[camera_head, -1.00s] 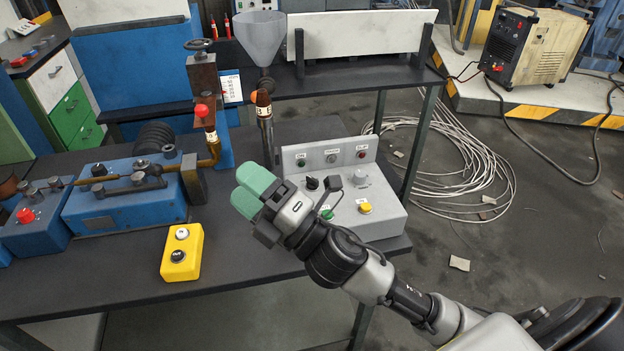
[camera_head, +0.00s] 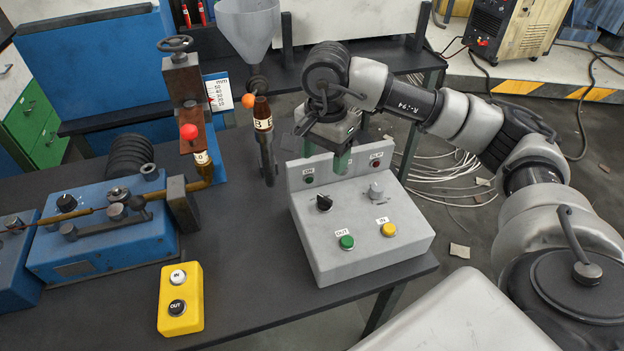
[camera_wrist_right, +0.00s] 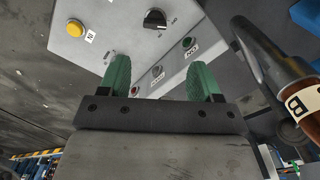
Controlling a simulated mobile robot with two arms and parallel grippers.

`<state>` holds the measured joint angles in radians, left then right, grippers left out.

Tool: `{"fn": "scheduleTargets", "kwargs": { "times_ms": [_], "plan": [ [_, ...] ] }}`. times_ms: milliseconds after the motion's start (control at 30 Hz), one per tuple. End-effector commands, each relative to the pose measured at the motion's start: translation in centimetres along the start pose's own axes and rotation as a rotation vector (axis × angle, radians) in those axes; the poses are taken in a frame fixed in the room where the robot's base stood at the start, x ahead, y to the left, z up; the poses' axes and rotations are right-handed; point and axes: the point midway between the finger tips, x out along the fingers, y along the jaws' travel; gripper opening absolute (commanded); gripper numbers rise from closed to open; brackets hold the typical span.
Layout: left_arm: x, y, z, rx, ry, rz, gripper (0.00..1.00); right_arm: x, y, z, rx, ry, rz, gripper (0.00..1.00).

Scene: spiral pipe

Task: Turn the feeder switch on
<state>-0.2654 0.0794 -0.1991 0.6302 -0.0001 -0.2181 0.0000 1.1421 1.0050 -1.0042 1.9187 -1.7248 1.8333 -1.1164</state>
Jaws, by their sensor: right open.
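A grey control box (camera_head: 350,245) stands on the dark bench. Its sloped top carries a black knob (camera_head: 323,203), a grey knob (camera_head: 375,190), a green OUT button (camera_head: 346,242) and a yellow IN button (camera_head: 389,230). Its raised back panel has a green ON button (camera_head: 309,180) and a red button (camera_head: 376,162). I cannot read which control is the feeder switch. My right gripper (camera_head: 328,156) is open and empty, green fingers down at the back panel, hiding its middle.
A yellow IN/OUT button box (camera_head: 181,300) sits front left, near a blue machine (camera_head: 105,235). A pipe marked B (camera_head: 263,125) stands just left of the control box, under a grey funnel (camera_head: 247,30). Bare bench lies between the boxes.

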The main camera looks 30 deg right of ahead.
Motion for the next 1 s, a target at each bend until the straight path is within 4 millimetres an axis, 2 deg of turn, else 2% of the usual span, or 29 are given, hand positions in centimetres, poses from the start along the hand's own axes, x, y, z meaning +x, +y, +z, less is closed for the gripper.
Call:
{"fn": "scheduleTargets", "kwargs": {
  "times_ms": [200, 333, 467, 700, 1000],
  "plan": [
    [-0.7, 0.7, 3.7, 0.000, -0.056, 0.009, 0.43, 3.3, 0.1, 0.1, 0.000, -0.004, 0.007, 0.64],
    [-1.1, 0.9, 5.3, 0.001, -0.081, 0.012, 0.43, 5.9, 0.1, 0.2, -0.001, -0.004, 0.005, 0.64],
    [-1.3, 0.9, 4.8, 0.001, -0.074, 0.012, 0.43, 8.1, 0.1, 0.2, -0.001, -0.004, 0.004, 0.64],
    [-1.2, 0.5, 1.8, 0.001, -0.027, 0.006, 0.43, 10.3, 0.0, 0.2, -0.001, -0.005, 0.001, 0.64],
    [-1.3, 0.6, 2.6, 0.001, -0.039, 0.008, 0.43, 10.5, 0.0, 0.2, -0.001, -0.005, 0.000, 0.64]
  ]
}}
